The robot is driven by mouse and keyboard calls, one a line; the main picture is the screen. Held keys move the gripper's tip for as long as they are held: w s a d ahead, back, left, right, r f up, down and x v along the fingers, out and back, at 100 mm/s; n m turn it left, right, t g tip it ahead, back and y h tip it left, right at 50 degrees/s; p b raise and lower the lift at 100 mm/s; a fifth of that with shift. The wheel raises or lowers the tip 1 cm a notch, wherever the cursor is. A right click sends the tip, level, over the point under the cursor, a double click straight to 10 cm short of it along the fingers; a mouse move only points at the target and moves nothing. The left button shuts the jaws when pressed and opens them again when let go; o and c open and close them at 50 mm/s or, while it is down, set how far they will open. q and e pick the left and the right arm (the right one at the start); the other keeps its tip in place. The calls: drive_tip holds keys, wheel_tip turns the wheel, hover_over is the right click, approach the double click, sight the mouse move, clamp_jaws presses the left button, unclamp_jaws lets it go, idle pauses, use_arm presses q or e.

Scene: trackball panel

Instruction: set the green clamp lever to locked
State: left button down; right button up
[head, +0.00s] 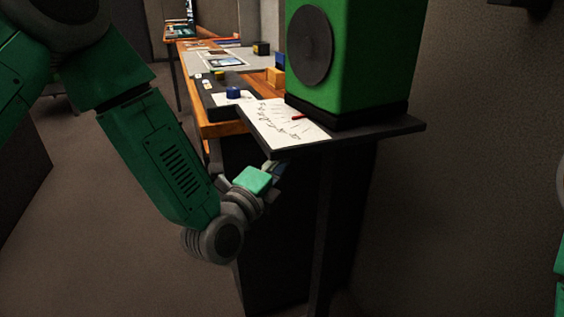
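I cannot make out a green clamp lever or a trackball panel in the head view. My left arm comes down from the upper left, and my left gripper (275,170) is at the front left corner of the dark stand (355,137), just below its top. The fingers are small, dark and partly hidden by the wrist, so I cannot tell whether they are open or shut, or whether they touch the stand. Only a sliver of green shows at the right edge, and my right gripper is out of view.
A large green box (385,50) with a dark round disc (309,46) stands on the stand, beside a written sheet (280,122) and a red pen (298,117). Behind is a wooden desk (222,129) with several small blocks. Floor is clear at left; a wall closes the right.

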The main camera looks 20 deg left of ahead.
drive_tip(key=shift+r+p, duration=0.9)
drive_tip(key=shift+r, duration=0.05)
